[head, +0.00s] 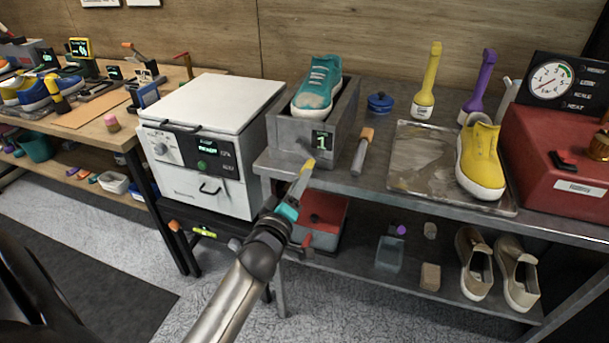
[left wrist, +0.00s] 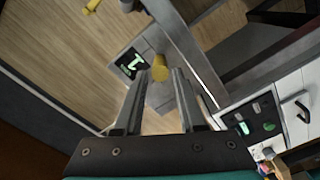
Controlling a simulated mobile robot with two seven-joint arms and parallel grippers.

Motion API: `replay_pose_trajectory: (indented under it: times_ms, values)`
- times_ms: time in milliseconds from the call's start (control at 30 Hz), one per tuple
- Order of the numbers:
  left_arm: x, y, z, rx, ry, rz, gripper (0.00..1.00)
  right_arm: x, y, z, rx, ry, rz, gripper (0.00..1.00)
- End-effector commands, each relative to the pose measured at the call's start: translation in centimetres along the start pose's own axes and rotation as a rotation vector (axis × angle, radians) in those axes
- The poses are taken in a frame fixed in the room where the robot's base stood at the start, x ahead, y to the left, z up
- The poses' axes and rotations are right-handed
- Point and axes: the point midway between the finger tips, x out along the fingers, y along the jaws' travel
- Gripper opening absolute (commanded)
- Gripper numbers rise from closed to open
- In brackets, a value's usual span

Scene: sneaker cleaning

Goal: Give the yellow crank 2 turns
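The yellow crank (head: 309,164) shows as a small yellow piece at the front of a grey box (head: 285,133), below the box's display (head: 322,140), which reads a green 1. In the left wrist view its round yellow knob (left wrist: 160,68) lies between the fingertips, with a gap on each side. The rest of the crank is hard to make out. My left gripper (head: 297,184) is at the crank, in front of the box. In the left wrist view the gripper (left wrist: 160,82) is open, its two fingers apart. My right gripper is in neither view.
A teal sneaker (head: 318,88) sits in the grey box. A white machine (head: 213,135) stands close on the left. A wooden-handled tool (head: 362,148) and a metal tray (head: 410,145) with a yellow shoe (head: 480,160) lie to the right. A red box (head: 325,210) is below.

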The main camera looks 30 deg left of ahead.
Motion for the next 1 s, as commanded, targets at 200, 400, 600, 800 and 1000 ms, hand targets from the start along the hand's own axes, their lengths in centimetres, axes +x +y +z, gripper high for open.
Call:
replay_pose_trajectory:
  times_ms: [200,400,600,800,1000]
  values:
    - [2.7,0.0,0.0,0.001,0.0,0.001,0.39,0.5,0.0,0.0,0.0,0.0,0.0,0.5]
    - [3.6,0.0,0.0,0.001,0.0,0.0,0.39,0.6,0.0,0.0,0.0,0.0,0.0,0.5]
    - [3.6,0.0,0.0,0.001,0.0,-0.001,0.39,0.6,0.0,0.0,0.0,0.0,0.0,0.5]
    - [3.6,0.0,0.0,0.001,0.0,-0.001,0.25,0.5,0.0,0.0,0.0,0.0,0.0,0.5]
    - [3.6,0.0,0.0,0.001,0.0,-0.001,0.02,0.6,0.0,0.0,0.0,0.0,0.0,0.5]
